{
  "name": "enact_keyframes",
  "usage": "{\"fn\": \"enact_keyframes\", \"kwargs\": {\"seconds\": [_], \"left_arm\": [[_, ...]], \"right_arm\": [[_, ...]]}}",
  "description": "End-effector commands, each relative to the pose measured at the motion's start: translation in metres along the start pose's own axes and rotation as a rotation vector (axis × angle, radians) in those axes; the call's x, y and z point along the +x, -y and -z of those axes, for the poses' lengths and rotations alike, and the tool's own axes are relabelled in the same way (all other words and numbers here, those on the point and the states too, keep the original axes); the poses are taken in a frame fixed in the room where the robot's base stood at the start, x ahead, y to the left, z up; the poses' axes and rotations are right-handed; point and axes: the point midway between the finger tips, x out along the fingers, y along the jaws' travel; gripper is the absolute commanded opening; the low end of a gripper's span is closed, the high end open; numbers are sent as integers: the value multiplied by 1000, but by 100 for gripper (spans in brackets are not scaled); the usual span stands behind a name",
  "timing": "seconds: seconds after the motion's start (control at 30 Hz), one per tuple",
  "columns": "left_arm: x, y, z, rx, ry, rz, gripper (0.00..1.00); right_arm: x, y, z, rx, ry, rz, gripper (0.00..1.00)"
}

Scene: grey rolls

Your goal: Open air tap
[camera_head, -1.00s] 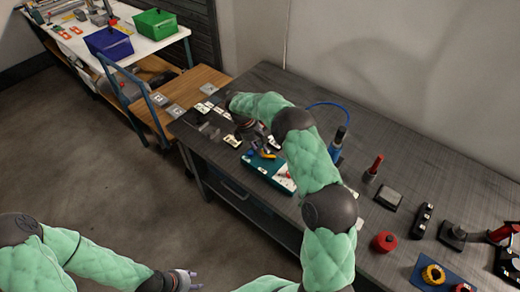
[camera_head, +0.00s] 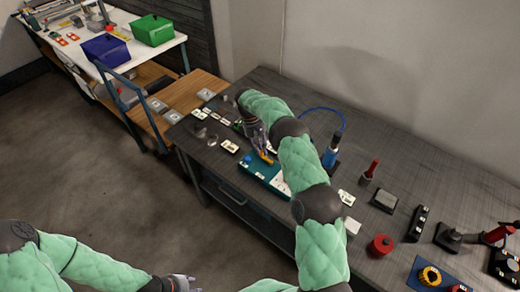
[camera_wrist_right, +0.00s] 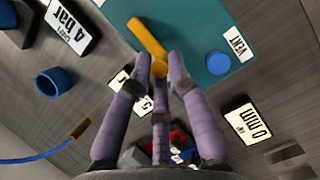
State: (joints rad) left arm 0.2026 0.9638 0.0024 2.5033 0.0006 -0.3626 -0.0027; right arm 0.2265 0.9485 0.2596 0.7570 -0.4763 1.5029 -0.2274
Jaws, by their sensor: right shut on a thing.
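The air tap has a yellow lever (camera_head: 265,156) on a teal panel (camera_head: 250,166) on the dark bench. In the right wrist view the lever (camera_wrist_right: 147,38) runs up and left from its rounded near end, over the edge of the panel (camera_wrist_right: 195,25). My right gripper (camera_head: 259,143) reaches down to the tap. In the wrist view its purple fingers (camera_wrist_right: 160,70) are closed around the near end of the lever. A blue round knob (camera_wrist_right: 217,63) sits beside a VENT label (camera_wrist_right: 234,43). My left gripper (camera_head: 187,282) is low in the head view, away from the bench, partly cut off.
A "4 bar" label block (camera_wrist_right: 68,27), a blue cup (camera_wrist_right: 54,82) and a "0 mm" label block (camera_wrist_right: 246,120) lie around the panel. A blue hose (camera_head: 330,108) and blue cylinder (camera_head: 331,152) stand to its right. A red knob (camera_head: 381,245) is nearer.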

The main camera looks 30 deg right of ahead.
Motion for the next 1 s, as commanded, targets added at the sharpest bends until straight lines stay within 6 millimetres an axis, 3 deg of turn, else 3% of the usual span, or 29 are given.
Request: {"fn": "enact_keyframes", "kwargs": {"seconds": [0.37, 0.4, 0.47, 0.83, 1.0], "left_arm": [[0, 0, 0, 0, 0, 0, 40], [0, 0, 0, 0, 0, 0, 40], [0, 0, 0, 0, 0, 0, 40], [0, 0, 0, 0, 0, 0, 40], [0, 0, 0, 0, 0, 0, 40]], "right_arm": [[0, -1, -2, 5, 8, 2, 0], [0, -1, -2, 5, 8, 2, 25], [1, -1, -2, 4, 8, 2, 40], [-1, 0, -1, 2, 4, 2, 40], [-18, 0, 0, 3, 1, 1, 40]]}}
